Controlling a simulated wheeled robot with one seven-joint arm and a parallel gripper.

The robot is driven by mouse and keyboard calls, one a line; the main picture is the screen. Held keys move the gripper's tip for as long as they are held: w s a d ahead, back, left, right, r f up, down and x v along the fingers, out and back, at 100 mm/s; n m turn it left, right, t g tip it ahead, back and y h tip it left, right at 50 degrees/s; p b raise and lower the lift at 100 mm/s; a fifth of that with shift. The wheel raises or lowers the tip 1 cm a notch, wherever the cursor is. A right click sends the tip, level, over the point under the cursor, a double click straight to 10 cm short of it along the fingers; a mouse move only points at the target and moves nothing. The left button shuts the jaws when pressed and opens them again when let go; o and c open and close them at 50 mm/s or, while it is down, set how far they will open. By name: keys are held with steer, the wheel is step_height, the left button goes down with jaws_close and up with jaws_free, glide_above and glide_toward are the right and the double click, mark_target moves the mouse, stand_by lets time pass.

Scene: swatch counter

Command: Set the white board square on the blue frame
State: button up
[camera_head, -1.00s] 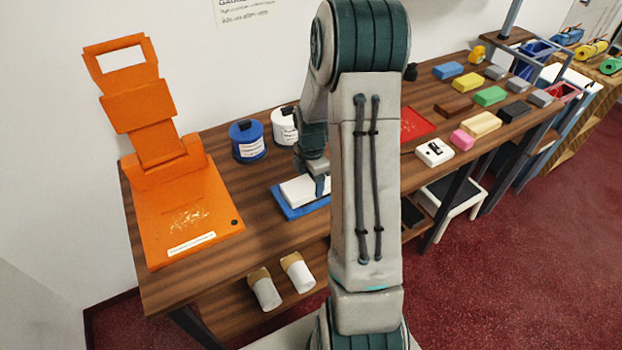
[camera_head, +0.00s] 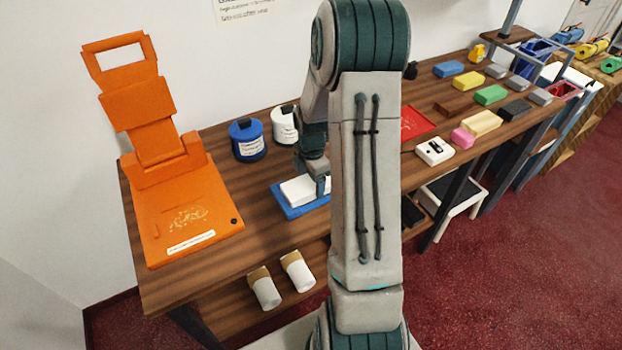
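The white board (camera_head: 297,190) lies over the blue frame (camera_head: 287,208) on the wooden counter, left of my arm. A blue margin shows along the board's left and front sides. The right part of both is hidden behind my arm. My gripper (camera_head: 322,184) is at the board's right part, with one finger showing against it. The other finger is hidden, so its hold on the board is not clear. Whether the board touches the frame all round cannot be told.
An orange stand (camera_head: 185,215) is at the left of the counter (camera_head: 255,245). A blue can (camera_head: 247,140) and a white can (camera_head: 285,125) stand behind the frame. A red tray (camera_head: 415,124) and several coloured blocks lie to the right. Bare counter lies between stand and frame.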

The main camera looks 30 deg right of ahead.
steer(key=shift+o, duration=1.2)
step_height(320, 180, up, 14)
steer(key=b, duration=0.1)
